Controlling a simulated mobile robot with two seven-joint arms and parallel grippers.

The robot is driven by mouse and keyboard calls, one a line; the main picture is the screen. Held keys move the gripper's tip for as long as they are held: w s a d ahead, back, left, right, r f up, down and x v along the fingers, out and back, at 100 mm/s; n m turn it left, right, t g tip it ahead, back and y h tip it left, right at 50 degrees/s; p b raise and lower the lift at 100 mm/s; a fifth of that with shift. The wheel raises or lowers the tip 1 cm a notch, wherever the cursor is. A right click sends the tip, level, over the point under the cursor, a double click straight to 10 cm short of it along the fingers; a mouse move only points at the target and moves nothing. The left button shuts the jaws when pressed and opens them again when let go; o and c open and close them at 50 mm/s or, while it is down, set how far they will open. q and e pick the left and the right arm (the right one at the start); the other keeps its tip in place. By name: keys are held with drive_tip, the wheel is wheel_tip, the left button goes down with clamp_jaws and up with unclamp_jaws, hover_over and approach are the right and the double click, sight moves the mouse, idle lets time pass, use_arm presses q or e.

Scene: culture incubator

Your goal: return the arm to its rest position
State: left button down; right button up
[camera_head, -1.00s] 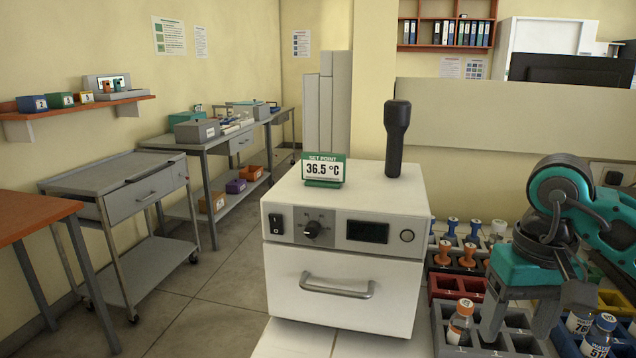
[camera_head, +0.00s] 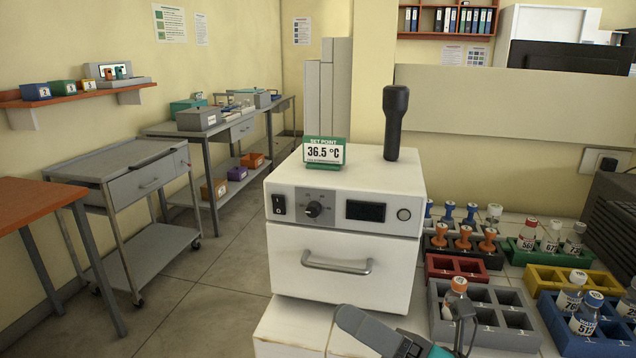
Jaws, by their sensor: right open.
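My right gripper (camera_head: 404,314) is low at the bottom edge of the head view, in front of the white incubator (camera_head: 345,220). It is open, with a grey finger at left and a dark finger at right, and I see nothing held in it. Most of its arm is below the frame. My left gripper is not in view. The incubator's drawer front is shut, and a set-point card (camera_head: 324,152) reading 36.5 °C stands on top.
A grey rack (camera_head: 510,338) with an orange-capped bottle (camera_head: 455,296) stands close right of the gripper. A dark handled object (camera_head: 395,122) stands on the incubator.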

drive_tip(key=s+d+f+m+t+h, duration=0.1)
drive_tip(key=d+f+m+h, duration=0.3)
drive_tip(key=f+m+h, duration=0.2)
drive_tip(key=s+d+f+m+t+h, duration=0.1)
drive_tip(key=d+f+m+t+h, duration=0.1)
drive_tip(key=f+m+h, duration=0.3)
drive_tip(key=s+d+f+m+t+h, duration=0.1)
drive_tip(key=d+f+m+h, duration=0.4)
drive_tip(key=f+m, duration=0.7)
drive_tip(key=m+t+h, duration=0.1)
drive_tip(key=m, duration=0.8)
drive_tip(key=shift+s+d+f+h, duration=0.3)
drive_tip(key=shift+f, duration=0.05)
drive_tip(key=s+f+m+g, duration=0.1)
drive_tip(key=s+f, duration=0.1)
drive_tip(key=s+d+f+m+g, duration=0.1)
drive_tip(key=s+f+m, duration=0.1)
drive_tip(key=s+f+m+g+h, duration=0.1)
drive_tip(key=s+f+m, duration=0.1)
drive_tip(key=shift+s+d+f, duration=0.1)
drive_tip(key=shift+d+f, duration=0.05)
drive_tip(key=shift+f, duration=0.15)
